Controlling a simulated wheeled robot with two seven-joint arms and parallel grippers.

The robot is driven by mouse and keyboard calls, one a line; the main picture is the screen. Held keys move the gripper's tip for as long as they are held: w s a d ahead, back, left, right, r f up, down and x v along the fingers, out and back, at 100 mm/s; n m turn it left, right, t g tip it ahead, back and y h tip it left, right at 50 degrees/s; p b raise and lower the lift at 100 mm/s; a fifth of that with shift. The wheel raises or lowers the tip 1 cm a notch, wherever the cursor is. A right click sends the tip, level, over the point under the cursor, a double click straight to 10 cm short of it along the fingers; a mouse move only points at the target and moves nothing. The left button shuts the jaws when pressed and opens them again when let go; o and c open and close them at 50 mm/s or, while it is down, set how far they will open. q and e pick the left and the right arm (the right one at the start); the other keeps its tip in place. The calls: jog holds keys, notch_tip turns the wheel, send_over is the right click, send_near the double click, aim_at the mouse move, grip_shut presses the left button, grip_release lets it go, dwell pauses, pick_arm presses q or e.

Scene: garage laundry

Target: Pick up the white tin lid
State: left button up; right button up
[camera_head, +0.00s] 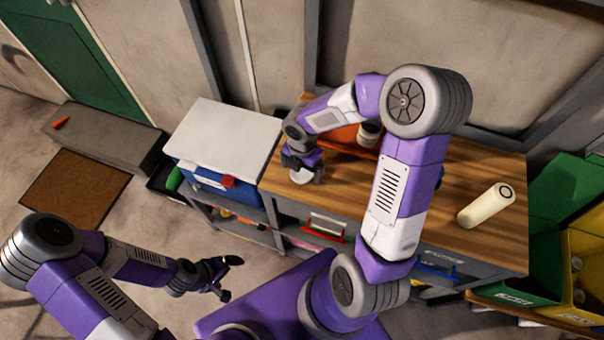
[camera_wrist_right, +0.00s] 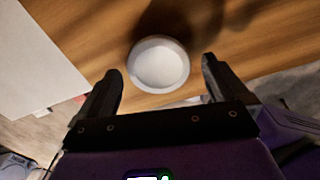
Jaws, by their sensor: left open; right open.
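The white tin lid (camera_wrist_right: 158,64) lies on the wooden worktop near its front left edge. It shows whole and round in the right wrist view, just beyond and between the open fingers. In the head view the lid (camera_head: 301,176) is partly hidden under my right gripper (camera_head: 303,168). My right gripper is open, pointing down over the lid, with nothing between its fingers (camera_wrist_right: 160,85). My left gripper (camera_head: 228,275) is open and empty, over the floor in front of the bench.
A cream cylinder (camera_head: 486,206) lies on the worktop (camera_head: 450,185) at right. A white-topped cabinet (camera_head: 225,135) adjoins on the left. Green and yellow bins (camera_head: 590,255) stand far right.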

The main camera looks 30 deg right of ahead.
aim_at(302, 172)
jog(key=shift+w+f, duration=0.1)
jog(key=shift+f, duration=0.5)
jog(key=shift+r, duration=0.1)
jog(key=c, duration=1)
notch_tip(302, 172, up, 9)
jog(key=p, duration=0.3)
jog(key=w+d+r+m+p, duration=0.1)
jog(key=d+r+m+p, duration=0.15)
jog(key=d, duration=0.45)
jog(key=w+d+r+m+p, duration=0.1)
jog(key=w+d+r+p, duration=0.1)
jog(key=d+p, duration=0.3)
jog(key=s+d+r+m+p, duration=0.1)
jog(key=s+d+m+p, duration=0.15)
jog(key=d, duration=0.95)
jog(key=shift+w+d+f+b, duration=0.1)
jog(key=shift+w+f+b, duration=0.05)
jog(key=shift+f+b, duration=1.25)
jog(key=shift+w+d+f+b, duration=0.1)
jog(key=shift+f+b, duration=0.8)
jog(key=shift+f, duration=0.9)
